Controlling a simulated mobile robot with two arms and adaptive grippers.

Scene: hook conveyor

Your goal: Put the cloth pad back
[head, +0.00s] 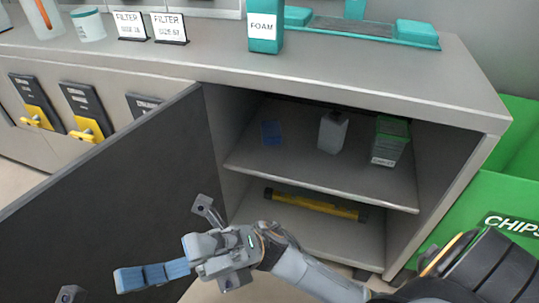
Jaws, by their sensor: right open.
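A blue, segmented strip (152,276), which looks like the cloth pad, shows beside my right gripper (200,262) at the lower left, in front of the dark cabinet door. My right gripper is open. I cannot tell whether the strip touches its fingers or lies behind them. A small blue item (271,132) lies at the left of the cabinet's upper shelf (300,170); its kind is too dim to tell. My left gripper is not clearly in view.
The dark door (110,185) stands open at left. The upper shelf holds a pale bottle (333,131) and a green box (390,141). A yellow-and-black bar (315,204) lies below. A green chips bin (480,205) stands at right. The foam box (265,30) stands on top.

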